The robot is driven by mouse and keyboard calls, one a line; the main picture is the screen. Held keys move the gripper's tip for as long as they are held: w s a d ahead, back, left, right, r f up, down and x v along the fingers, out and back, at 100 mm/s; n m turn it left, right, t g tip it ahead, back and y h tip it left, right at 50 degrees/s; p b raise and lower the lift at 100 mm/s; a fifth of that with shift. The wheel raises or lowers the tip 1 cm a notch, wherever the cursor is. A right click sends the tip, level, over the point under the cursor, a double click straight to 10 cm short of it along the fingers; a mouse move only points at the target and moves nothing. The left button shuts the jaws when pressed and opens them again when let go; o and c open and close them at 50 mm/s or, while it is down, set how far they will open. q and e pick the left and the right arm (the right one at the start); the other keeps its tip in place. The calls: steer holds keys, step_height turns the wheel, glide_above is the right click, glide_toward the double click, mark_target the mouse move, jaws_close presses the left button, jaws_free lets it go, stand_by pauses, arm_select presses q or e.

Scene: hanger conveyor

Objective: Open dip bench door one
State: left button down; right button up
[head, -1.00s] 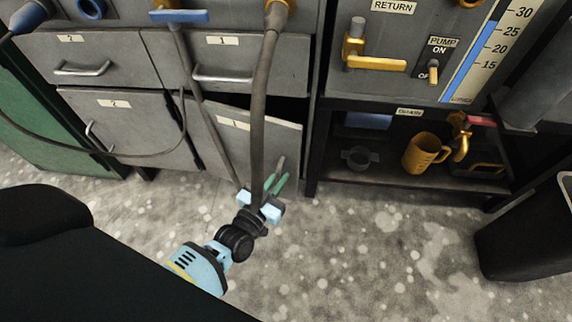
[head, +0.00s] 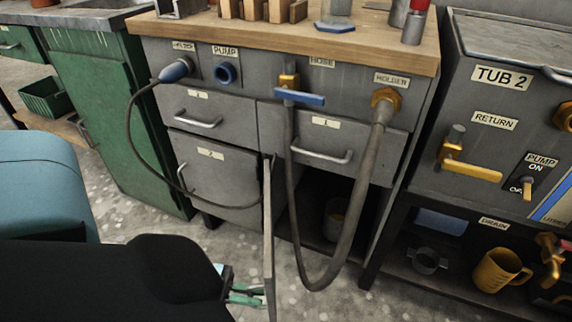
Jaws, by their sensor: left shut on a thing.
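Dip bench door one (head: 268,245) stands swung out from the grey bench, seen nearly edge-on, with the dark compartment (head: 310,205) behind it showing. My left gripper (head: 248,294) is low beside the door's left face, its green fingers close to the panel. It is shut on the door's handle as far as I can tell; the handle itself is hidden. A black part of my own arm covers the lower left. My right gripper is not in view.
Door two (head: 215,170) is closed on the left. Drawer one (head: 325,140) is shut above the opening. A grey hose (head: 345,255) loops down in front of the compartment. A pot (head: 335,220) stands inside. Tub 2's shelf holds an orange jug (head: 500,270).

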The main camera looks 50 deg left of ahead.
arm_select(q)
steer(key=s+a+m+g+h+b, duration=0.3)
steer(key=s+a, duration=0.4)
steer(key=a, duration=0.3)
steer(key=shift+a+m+g, duration=0.2)
steer(key=shift+m+g, duration=0.1)
steer(key=shift+g, duration=0.6)
steer(key=c, duration=1.7)
jaws_free()
steer(key=shift+c, duration=0.2)
steer(key=shift+o, duration=0.5)
steer(key=shift+a, duration=0.1)
